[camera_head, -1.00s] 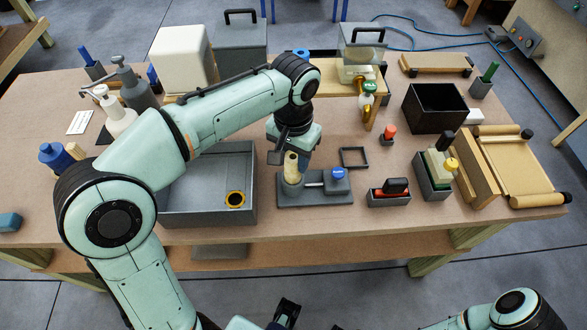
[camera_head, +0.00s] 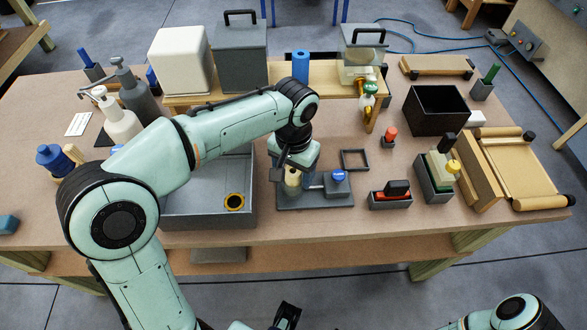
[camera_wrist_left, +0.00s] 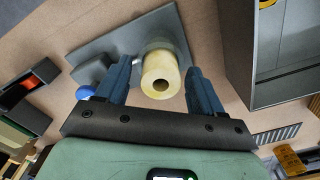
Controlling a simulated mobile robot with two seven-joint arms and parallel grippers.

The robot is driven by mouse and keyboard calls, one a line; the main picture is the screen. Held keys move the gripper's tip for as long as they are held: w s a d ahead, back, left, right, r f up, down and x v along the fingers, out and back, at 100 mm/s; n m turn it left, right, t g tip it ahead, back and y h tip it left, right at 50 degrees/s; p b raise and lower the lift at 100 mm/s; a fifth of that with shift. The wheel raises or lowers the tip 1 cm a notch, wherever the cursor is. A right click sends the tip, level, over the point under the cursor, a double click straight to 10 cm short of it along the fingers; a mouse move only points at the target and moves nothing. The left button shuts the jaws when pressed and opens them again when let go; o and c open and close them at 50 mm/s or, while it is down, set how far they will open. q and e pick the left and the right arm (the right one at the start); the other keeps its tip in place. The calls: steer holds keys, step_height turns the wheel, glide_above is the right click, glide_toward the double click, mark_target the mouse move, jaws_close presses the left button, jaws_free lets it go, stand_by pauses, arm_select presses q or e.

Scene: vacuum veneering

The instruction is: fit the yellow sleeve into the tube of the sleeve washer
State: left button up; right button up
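The sleeve washer (camera_head: 318,199) is a grey base plate with an upright tube and a blue-topped block. It also shows in the wrist view (camera_wrist_left: 110,48). The yellow sleeve (camera_wrist_left: 160,80) stands upright at the tube, whose grey rim (camera_wrist_left: 158,46) shows around its lower part; how deep it sits is unclear. My left gripper (camera_wrist_left: 160,82) is over it, pointing down, with a finger on each side and visible gaps between. In the head view the left gripper (camera_head: 291,176) partly hides the sleeve. A dark part at the bottom, likely my right gripper (camera_head: 287,314), is away from the table.
A grey tray (camera_head: 208,222) with a yellow-black ring (camera_head: 234,202) lies left of the washer. A black frame (camera_head: 355,159), a red-and-black stamp in a holder (camera_head: 390,196) and a caddy (camera_head: 435,182) stand to the right. The front table edge is clear.

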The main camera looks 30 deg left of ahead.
arm_select(q)
step_height(320, 180, up, 12)
steer(key=p, duration=0.3)
steer(key=shift+r, duration=0.2)
stand_by(0.6)
